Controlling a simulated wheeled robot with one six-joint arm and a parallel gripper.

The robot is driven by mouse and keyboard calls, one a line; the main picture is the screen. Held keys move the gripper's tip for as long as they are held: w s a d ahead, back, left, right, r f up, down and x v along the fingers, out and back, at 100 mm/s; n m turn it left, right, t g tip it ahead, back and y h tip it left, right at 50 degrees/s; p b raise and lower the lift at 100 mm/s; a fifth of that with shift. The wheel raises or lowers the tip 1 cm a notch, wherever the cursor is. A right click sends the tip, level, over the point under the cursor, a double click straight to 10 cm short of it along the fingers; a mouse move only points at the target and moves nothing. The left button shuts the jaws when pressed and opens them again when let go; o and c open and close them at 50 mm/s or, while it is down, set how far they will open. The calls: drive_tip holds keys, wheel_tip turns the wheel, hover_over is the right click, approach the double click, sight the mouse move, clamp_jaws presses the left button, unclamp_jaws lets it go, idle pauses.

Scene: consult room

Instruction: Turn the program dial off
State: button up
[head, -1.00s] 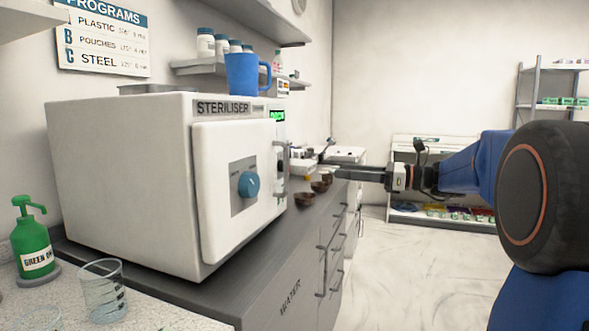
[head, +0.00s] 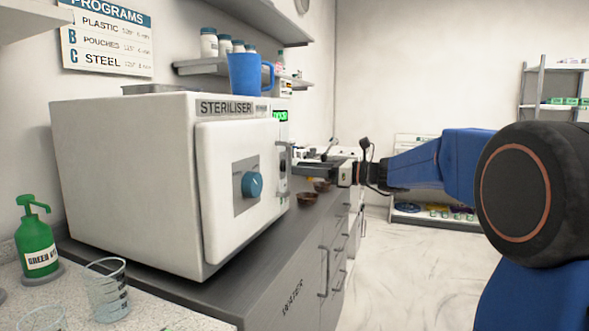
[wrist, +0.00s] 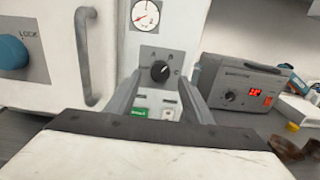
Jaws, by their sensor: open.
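The program dial (wrist: 159,71) is a small black knob on a grey plate with letters around it, on the steriliser's front panel in the wrist view. A pale pointer mark shows on it, but its exact setting is too small to read. My gripper (wrist: 160,78) is open, with one finger on each side of the dial in this view; I cannot tell whether they touch it. In the head view my gripper (head: 298,164) reaches in from the right, close to the front of the white steriliser (head: 130,180). The dial is not clear there.
A blue lock knob (wrist: 12,52) and a door handle (wrist: 88,60) are left of the dial. A gauge (wrist: 145,15) is above it, a green switch (wrist: 139,113) below. A grey box with a red display (wrist: 240,85) stands to the right. Brown bowls (head: 307,199) sit on the counter.

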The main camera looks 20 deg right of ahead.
drive_tip(key=shift+x, duration=1.5)
drive_tip(key=c, duration=1)
drive_tip(key=shift+c, duration=0.2)
